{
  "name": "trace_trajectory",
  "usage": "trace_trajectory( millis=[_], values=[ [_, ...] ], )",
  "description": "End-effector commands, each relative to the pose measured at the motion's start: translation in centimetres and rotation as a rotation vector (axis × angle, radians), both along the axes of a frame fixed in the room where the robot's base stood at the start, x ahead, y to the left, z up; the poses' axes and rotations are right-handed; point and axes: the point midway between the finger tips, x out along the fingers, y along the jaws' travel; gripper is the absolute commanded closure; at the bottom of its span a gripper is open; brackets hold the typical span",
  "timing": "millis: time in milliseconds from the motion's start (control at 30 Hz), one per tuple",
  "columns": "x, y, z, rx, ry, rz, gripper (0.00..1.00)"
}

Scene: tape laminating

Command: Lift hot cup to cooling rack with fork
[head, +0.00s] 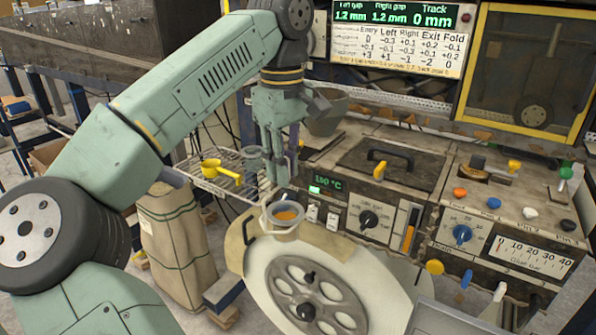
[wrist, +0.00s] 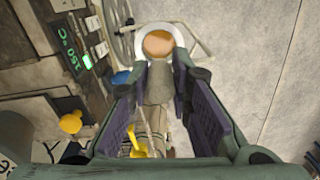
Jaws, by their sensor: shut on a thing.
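My gripper (head: 275,165) points down near the middle of the head view, in front of the control panel. In the wrist view its fingers (wrist: 160,85) are closed around the beige handle of the fork (wrist: 156,92). A pale cup with orange-brown contents (head: 285,214) hangs just below and beyond the fingertips, above the large pale wheel. In the wrist view this cup (wrist: 158,43) sits upright within a white ring at the far end of the handle. The wire cooling rack (head: 225,183) is behind and left of my gripper. The fork's grip is mostly hidden in the head view.
A yellow handled vessel (head: 210,168) and a grey cup (head: 252,158) stand on the rack. A beige sack (head: 172,240) is below it. The spoked wheel (head: 315,290) is close under the cup. The panel with knobs (head: 370,218) bounds the right side.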

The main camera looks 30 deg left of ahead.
Motion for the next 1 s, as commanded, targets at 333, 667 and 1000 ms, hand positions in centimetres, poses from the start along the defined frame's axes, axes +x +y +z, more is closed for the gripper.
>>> trace_trajectory(
  millis=[333, 667, 1000],
  values=[
    [0.4, 3.4, 0.6, 0.003, 0.001, 0.002, 1.00],
    [0.8, 6.5, 1.0, 0.007, 0.003, -0.001, 1.00],
    [1.2, 9.9, 1.5, 0.006, 0.003, 0.000, 1.00]
  ],
)
